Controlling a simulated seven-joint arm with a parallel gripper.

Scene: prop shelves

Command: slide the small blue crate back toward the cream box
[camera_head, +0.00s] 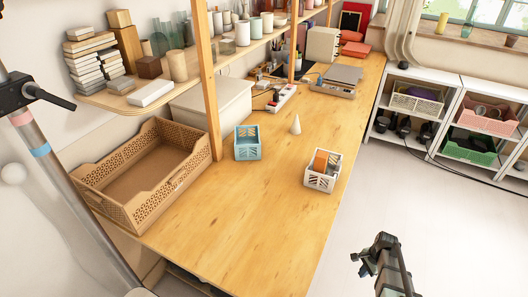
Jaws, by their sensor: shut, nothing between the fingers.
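The small blue crate (248,152) stands upright on the wooden table, just right of the shelf post. It looks empty. The cream box (225,100) sits behind it and to its left, under the shelf and partly hidden by the post. A small strip of table seems to show between the two. My gripper (362,264) is at the lower right, out past the table's right edge and above the pale floor. It is shut and empty, well away from the blue crate.
A small white crate (322,183) holding an orange block stands near the table's right edge. A pale cone (296,125) stands right of the blue crate. A large brown tray (150,205) lies at the left by the wooden post (208,80). The table's front is clear.

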